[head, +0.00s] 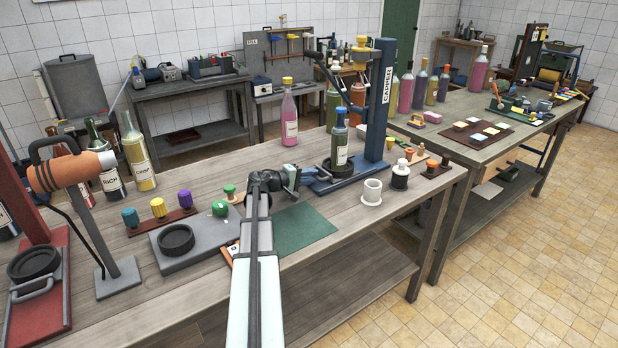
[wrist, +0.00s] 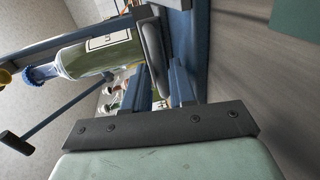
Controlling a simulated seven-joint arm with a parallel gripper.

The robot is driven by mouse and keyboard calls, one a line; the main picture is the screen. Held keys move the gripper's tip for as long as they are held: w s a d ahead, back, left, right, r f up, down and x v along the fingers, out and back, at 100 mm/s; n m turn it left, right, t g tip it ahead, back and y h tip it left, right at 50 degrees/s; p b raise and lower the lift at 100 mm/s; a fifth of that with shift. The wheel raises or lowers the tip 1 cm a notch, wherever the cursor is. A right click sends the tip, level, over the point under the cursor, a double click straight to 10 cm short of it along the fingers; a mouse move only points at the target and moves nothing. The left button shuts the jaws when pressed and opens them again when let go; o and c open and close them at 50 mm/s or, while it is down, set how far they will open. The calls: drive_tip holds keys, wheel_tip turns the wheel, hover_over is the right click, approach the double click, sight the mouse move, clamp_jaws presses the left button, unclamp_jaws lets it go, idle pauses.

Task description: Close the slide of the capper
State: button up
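The capper (head: 382,95) is a blue stand with a lettered column and a lever, on the near workbench. Its low blue base (head: 348,180) carries a dark round cup, which I take to be the slide (head: 325,172). A green bottle (head: 341,148) with a blue cap and white label stands upright in it. My gripper (head: 290,178) is low at the left end of the base, close to the slide. In the wrist view the bottle (wrist: 98,55) lies across the picture, with the dark cup (wrist: 153,48) ahead of my fingers (wrist: 175,88). Contact and finger opening are unclear.
A green mat (head: 300,226) lies in front of the base. A white cup (head: 372,192) and a black-and-white jar (head: 400,174) stand to the right. A pink bottle (head: 289,118) stands behind. Coloured stoppers (head: 158,208) and a grey block (head: 195,240) are on the left.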

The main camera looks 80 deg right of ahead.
sight(322, 172)
drive_tip(key=shift+c, duration=0.5)
clamp_jaws()
drive_tip(key=shift+r+x, duration=0.2)
drive_tip(key=shift+x, duration=0.75)
drive_tip(key=shift+r+x, duration=0.2)
drive_tip(key=shift+x, duration=0.7)
drive_tip(key=shift+o, duration=0.5)
unclamp_jaws()
